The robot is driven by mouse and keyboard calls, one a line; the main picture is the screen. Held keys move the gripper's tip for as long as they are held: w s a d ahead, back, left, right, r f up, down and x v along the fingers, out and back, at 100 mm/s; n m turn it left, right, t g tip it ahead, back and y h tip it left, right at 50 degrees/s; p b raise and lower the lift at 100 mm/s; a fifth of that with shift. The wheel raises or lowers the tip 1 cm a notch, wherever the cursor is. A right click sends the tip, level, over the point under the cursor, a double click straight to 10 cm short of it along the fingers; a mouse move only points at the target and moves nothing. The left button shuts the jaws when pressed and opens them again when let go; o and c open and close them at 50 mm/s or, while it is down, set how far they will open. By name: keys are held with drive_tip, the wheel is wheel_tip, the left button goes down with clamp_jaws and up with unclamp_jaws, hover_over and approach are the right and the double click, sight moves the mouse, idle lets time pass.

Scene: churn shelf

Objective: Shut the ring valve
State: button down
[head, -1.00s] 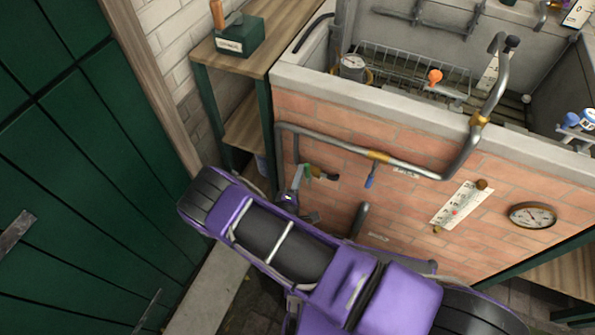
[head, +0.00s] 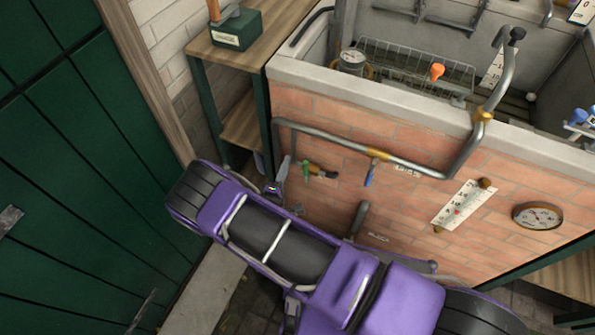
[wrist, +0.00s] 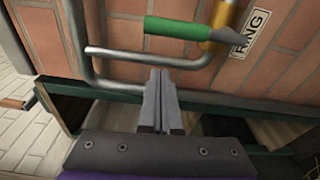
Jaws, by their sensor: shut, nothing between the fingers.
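The ring valve has a green lever handle (wrist: 178,27) and a brass body (wrist: 222,22), beside a label reading RING (wrist: 252,31) on the brick wall. In the wrist view the lever points left from the body, roughly crosswise to it. In the head view my gripper (head: 284,170) is just left of the handle.
A grey bent pipe (wrist: 135,53) runs between my fingertips and the lever in the wrist view. A blue-handled valve (head: 370,175) hangs from the long pipe (head: 330,137) to the right. A wooden shelf (head: 243,120) stands left of the brick wall; a green door (head: 70,180) is further left.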

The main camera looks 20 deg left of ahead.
drive_tip(key=s, duration=0.9)
drive_tip(key=shift+s, duration=0.35)
drive_tip(key=shift+r, duration=0.1)
